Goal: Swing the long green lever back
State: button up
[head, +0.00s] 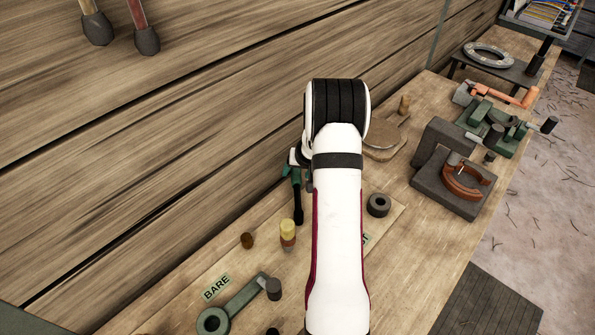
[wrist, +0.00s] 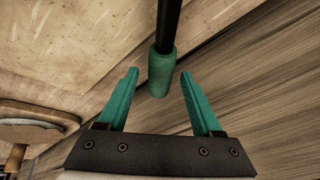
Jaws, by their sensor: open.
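The long lever shows in the wrist view as a black rod with a green grip (wrist: 161,75) at its end. The rod runs out of the top of that view. In the head view a dark rod (head: 298,207) rises from the bench with green at its top, beside my arm; I cannot clearly part the grip from my fingers there. My gripper (wrist: 159,73) is open, with two green fingers. The grip shows between the fingertips, with a gap on each side. Its depth relative to the fingers is hard to tell.
A flat dark-green arm (head: 243,302) lies by the BARE label (head: 216,287). A yellow-topped peg (head: 288,230), a brown knob (head: 247,241) and a black ring (head: 378,205) stand nearby. An orange horseshoe-shaped piece (head: 466,182) sits at the right. The plank wall (head: 150,150) is close behind.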

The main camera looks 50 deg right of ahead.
jog(key=shift+c, duration=0.4)
grip_shut()
dwell(0.9)
